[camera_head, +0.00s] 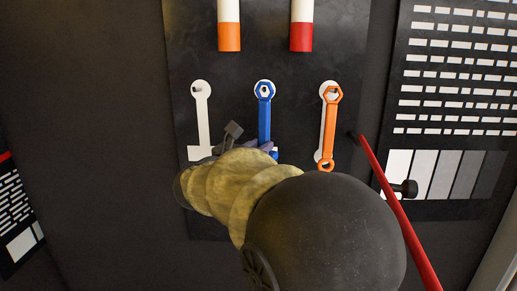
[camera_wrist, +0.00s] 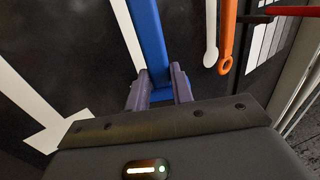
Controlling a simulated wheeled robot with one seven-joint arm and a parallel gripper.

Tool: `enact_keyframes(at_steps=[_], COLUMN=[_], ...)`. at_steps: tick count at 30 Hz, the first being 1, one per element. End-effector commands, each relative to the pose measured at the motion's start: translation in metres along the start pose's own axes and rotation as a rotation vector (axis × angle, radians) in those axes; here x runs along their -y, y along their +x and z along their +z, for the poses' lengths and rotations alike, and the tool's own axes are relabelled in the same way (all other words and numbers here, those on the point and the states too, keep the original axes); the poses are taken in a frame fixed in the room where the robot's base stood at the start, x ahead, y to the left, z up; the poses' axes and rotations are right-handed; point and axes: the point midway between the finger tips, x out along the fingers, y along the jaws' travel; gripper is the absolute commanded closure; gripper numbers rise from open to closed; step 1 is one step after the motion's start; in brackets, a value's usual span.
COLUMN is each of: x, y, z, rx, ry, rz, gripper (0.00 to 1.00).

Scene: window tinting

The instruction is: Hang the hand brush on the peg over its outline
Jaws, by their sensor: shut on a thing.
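The blue hand brush (camera_head: 264,122) is upright against the dark board, its ring end at the middle peg (camera_head: 264,88). I cannot tell whether the ring is on the peg or only in front of it. A little white outline shows around the ring; the rest of this outline is mostly covered. My gripper (camera_head: 262,148) is shut on the brush's lower part, which my arm largely hides. In the wrist view, the purple fingers of my gripper (camera_wrist: 161,92) close on both sides of the blue handle (camera_wrist: 150,42).
An orange wrench (camera_head: 330,130) hangs at the right peg, slightly off its white outline. The left peg (camera_head: 197,89) is bare over a white outline with a wide foot. A red rod (camera_head: 400,215) slants close to my arm's right; a black knob (camera_head: 405,188) sticks out nearby.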

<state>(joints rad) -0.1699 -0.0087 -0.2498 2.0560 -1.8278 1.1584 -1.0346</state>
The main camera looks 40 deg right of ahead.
Motion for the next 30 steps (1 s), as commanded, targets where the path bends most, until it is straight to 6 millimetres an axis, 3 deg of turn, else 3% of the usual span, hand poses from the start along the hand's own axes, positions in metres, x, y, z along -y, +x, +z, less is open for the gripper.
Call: enact_keyframes(at_steps=[15, 30], x=[-0.011, -0.012], y=[0.02, 0.022], z=[-0.008, -0.009], rx=[0.001, 0.001], ry=[-0.001, 0.0], rz=[-0.002, -0.001], gripper=[1.0, 1.0])
